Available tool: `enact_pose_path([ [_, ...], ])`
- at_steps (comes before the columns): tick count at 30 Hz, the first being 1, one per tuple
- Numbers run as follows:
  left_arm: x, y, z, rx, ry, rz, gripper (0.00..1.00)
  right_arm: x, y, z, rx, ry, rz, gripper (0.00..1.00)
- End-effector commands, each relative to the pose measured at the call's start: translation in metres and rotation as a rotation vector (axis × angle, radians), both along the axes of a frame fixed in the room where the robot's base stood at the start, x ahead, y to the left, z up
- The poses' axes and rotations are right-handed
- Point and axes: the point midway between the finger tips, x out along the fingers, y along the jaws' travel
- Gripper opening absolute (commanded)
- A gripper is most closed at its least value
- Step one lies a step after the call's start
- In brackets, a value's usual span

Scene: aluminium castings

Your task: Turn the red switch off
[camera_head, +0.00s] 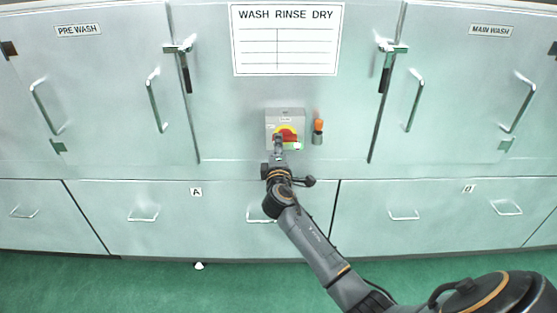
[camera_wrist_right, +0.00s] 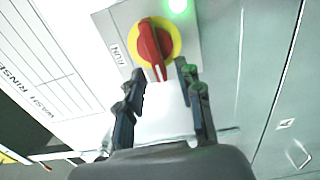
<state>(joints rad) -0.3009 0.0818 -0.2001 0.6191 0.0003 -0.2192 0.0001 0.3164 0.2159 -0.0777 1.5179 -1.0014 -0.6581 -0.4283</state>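The red switch (camera_wrist_right: 152,48) is a red rotary handle on a yellow round plate, on a grey box marked RUN. In the head view the red switch (camera_head: 287,134) is on the front of the grey box (camera_head: 272,117), partly covered by my right gripper (camera_head: 279,143). In the right wrist view my right gripper (camera_wrist_right: 162,82) is open, with its fingers apart and nothing between them. The handle's lower end lies just beyond the gap between the fingertips; I cannot tell whether they touch it. My left gripper is not in view.
A green lit lamp (camera_wrist_right: 178,5) is on the grey box. An orange-topped fitting (camera_head: 318,127) is right of the box. A WASH RINSE DRY chart (camera_head: 286,60) hangs above. Cabinet doors with protruding handles (camera_head: 153,100) flank the panel. The green floor (camera_head: 100,285) is in front.

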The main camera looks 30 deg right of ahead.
Motion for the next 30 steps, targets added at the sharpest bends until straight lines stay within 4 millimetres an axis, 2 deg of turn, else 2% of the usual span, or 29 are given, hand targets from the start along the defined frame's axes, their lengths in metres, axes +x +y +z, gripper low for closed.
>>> enact_pose_path([
  [6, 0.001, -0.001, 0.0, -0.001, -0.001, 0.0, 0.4, -0.042, 0.026, -0.002, 0.002, 0.002, 0.002, 0.36],
  [12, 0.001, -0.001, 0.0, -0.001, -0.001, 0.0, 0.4, -0.07, 0.044, -0.002, 0.002, 0.002, 0.001, 0.36],
  [18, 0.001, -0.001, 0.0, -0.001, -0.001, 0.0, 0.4, -0.082, 0.05, -0.001, 0.002, 0.003, 0.0, 0.36],
  [30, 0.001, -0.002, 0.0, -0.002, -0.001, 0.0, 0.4, -0.082, 0.051, -0.001, 0.001, 0.002, 0.0, 0.36],
])
